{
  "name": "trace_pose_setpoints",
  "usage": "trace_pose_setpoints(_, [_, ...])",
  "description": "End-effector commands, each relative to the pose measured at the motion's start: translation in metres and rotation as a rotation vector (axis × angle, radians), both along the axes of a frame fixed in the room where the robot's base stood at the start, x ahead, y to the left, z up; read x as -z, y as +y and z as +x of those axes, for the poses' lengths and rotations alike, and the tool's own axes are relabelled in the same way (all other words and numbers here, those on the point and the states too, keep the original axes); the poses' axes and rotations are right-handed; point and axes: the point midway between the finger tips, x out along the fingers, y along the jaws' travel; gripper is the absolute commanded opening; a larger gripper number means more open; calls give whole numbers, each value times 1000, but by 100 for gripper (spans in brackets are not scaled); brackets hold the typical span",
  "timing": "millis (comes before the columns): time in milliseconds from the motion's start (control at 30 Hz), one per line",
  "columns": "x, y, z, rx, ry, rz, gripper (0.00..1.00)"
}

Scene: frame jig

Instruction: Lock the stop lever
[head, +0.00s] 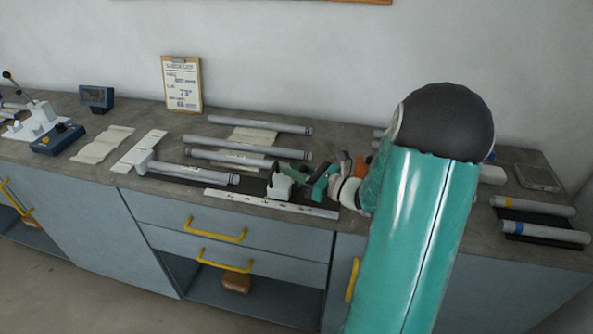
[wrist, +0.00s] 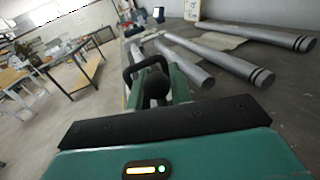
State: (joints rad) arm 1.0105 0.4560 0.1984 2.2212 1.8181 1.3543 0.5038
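A white stop block (head: 279,187) stands on the scale rail (head: 270,204) near the front edge of the bench. My gripper (head: 300,176) is at the right of this block, low over the bench, its green and dark parts close against it. In the wrist view, my gripper's two green fingers (wrist: 155,86) stand apart on either side of a dark rounded knob (wrist: 155,88), which looks like the end of the stop lever. A black loop-shaped part shows just beyond it. I cannot tell whether the fingers touch the knob. The lever's base is hidden.
A grey tube (head: 195,172) lies behind the rail against a white end block. Several more tubes (head: 260,124) lie farther back. A clipboard (head: 182,84) leans on the wall. Two marked tubes (head: 540,231) lie at right. Yellow drawer handles (head: 216,230) jut out below the bench edge.

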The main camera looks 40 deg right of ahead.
Motion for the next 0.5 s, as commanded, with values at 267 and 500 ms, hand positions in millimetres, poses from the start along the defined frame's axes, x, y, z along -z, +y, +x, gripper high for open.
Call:
trace_pose_setpoints(267, [0,0,0,0,0,-1,0])
trace_pose_setpoints(500, [0,2,-2,0,-28,-31,0])
